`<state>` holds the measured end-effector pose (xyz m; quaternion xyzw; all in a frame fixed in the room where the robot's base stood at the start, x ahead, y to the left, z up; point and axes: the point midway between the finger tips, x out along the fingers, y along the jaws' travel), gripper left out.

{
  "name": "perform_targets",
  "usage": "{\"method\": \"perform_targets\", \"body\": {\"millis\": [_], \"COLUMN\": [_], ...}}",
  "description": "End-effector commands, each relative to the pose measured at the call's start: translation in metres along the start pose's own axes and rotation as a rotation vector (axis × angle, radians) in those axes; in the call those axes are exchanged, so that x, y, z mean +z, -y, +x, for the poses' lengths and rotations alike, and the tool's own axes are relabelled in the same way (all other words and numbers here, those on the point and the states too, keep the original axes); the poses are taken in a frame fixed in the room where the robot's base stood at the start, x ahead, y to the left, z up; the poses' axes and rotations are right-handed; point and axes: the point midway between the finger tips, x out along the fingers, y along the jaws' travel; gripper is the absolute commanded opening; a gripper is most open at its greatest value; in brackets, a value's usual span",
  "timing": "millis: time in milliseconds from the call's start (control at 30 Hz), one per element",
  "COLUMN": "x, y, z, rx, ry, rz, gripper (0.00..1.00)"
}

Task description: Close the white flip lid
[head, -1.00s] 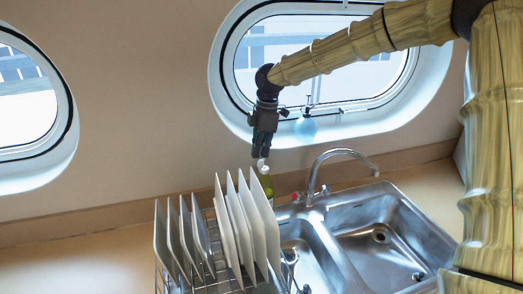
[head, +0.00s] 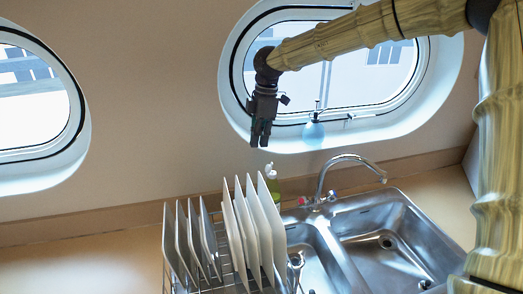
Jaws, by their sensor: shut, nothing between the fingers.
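The white flip lid (head: 270,168) tops a green bottle (head: 274,186) behind the plates at the back of the counter. The lid is small in the head view; it seems to stick up in two small parts, but I cannot tell its angle. My gripper (head: 260,146) is shut and empty, pointing down. Its fingertips appear a little above and left of the lid, with a visible gap in the picture. The lower part of the bottle is hidden by the plates.
A rack (head: 218,282) of upright white plates (head: 256,225) stands in front of the bottle. A steel double sink (head: 385,245) with a faucet (head: 322,180) is to the right. A blue-bodied spray bottle (head: 313,132) is at the window. Counter at left (head: 100,255) is clear.

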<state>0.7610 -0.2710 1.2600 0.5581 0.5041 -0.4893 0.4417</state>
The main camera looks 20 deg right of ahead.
Motion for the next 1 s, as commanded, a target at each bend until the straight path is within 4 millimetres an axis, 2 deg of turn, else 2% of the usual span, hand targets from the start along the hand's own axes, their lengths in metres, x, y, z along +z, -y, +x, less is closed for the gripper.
{"method": "perform_targets", "body": {"millis": [200,433,500,633,767,1000], "x": [0.003,0.005,0.006,0.018,0.035,0.040], "y": [-0.001,0.000,0.000,0.001,0.002,0.003], "z": [-0.035,-0.060,-0.063,-0.051,-0.031,-0.009], "rx": [0.004,0.003,0.001,-0.002,-0.001,-0.003], "ry": [-0.002,-0.001,0.003,0.057,0.130,0.133], "rz": [0.000,0.001,0.001,0.002,0.000,0.000], "gripper": [0.00,0.00,0.11,0.34,0.34,0.34]}}
